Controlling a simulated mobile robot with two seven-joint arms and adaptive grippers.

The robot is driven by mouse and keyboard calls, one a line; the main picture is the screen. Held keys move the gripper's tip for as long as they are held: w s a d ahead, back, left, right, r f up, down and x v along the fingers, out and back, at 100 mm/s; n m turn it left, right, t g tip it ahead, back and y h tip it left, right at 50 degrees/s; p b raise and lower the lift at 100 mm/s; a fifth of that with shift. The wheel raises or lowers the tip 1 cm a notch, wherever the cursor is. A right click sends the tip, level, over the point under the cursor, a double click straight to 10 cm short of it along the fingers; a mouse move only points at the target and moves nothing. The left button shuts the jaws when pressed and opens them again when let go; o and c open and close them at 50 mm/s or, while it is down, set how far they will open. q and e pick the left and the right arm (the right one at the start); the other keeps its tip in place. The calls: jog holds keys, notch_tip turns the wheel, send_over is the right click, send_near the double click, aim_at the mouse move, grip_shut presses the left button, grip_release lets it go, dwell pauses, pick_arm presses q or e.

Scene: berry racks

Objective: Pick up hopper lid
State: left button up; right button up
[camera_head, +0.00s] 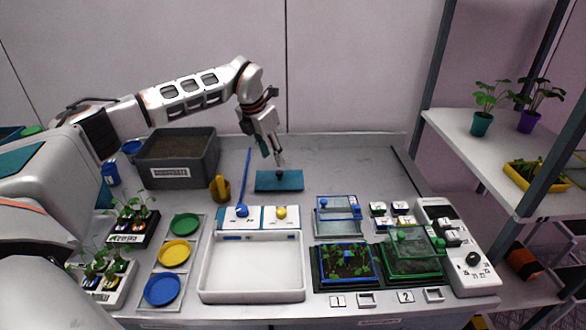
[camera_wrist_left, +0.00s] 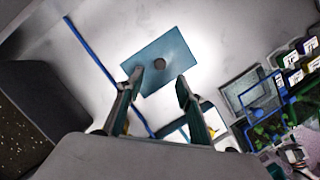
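The hopper lid, a flat teal rectangular plate (camera_head: 291,184) with a small dark round knob, lies on the table towards the back middle. It also shows in the left wrist view (camera_wrist_left: 164,46), with its knob (camera_wrist_left: 160,63) near the plate's middle. My left gripper (camera_head: 280,161) points down just above the lid in the head view. In the left wrist view its two fingers (camera_wrist_left: 160,84) are spread apart with nothing between them, and the knob shows beyond their tips. Whether a fingertip touches the lid cannot be told. My right gripper is not in view.
A dark grey soil bin (camera_head: 212,160) stands left of the lid. A blue rod (camera_head: 246,175) and a yellow scoop (camera_head: 220,188) are close on its left. A white tray (camera_head: 203,290) and seedling boxes (camera_head: 318,279) are in front. Table behind and right is clear.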

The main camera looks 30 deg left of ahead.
aim_at(279, 172)
pick_arm(q)
jog(key=x, duration=0.2)
jog(key=shift+w+f, duration=0.2)
jog(key=shift+f, duration=0.15)
jog(key=p+x, duration=0.1)
jog(key=x, duration=0.4)
grip_shut()
